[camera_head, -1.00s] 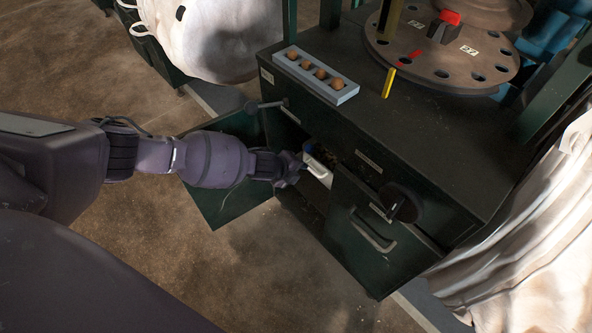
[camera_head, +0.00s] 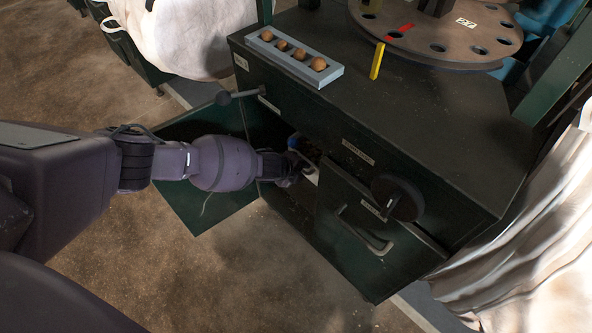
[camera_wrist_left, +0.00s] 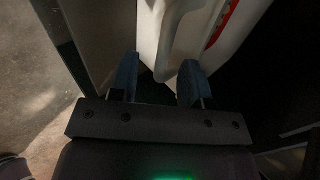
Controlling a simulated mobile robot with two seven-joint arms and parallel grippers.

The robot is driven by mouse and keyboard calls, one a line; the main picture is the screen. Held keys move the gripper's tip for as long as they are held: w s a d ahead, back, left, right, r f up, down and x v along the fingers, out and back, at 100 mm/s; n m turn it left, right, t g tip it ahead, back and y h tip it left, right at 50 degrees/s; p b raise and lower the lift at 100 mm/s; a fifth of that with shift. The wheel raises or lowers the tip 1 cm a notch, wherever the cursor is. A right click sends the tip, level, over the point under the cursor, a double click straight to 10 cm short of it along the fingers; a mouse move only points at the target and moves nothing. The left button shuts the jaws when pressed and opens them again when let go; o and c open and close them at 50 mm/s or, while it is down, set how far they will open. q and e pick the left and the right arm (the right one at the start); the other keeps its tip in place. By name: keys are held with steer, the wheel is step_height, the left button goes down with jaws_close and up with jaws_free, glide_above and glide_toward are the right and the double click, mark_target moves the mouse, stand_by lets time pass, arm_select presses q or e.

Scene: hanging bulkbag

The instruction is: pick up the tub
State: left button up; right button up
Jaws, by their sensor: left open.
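The white tub (camera_head: 312,178) sits inside the open compartment of the dark green cabinet, mostly hidden by my left gripper and the cabinet front. My left gripper (camera_head: 298,166) reaches into the opening at the tub's near side. In the left wrist view, the tub (camera_wrist_left: 228,28) fills the upper middle, with a pale handle-like part (camera_wrist_left: 172,52) projecting toward me. The open blue-tipped fingers of my left gripper (camera_wrist_left: 158,80) stand on either side of that part's lower end. I cannot tell whether they touch it. My right gripper is not in view.
An open green door (camera_head: 208,200) hangs left of the compartment. A second door with a handle (camera_head: 365,232) and a dark round knob (camera_head: 397,197) is to the right. A grey tray with several brown balls (camera_head: 295,60) and a round plate (camera_head: 440,38) are on top.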

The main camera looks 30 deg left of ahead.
arm_select(q)
steer(key=shift+w, duration=0.1)
jaws_close()
stand_by(0.3)
steer(key=shift+a+f, duration=0.1)
steer(key=shift+f, duration=0.05)
stand_by(1.0)
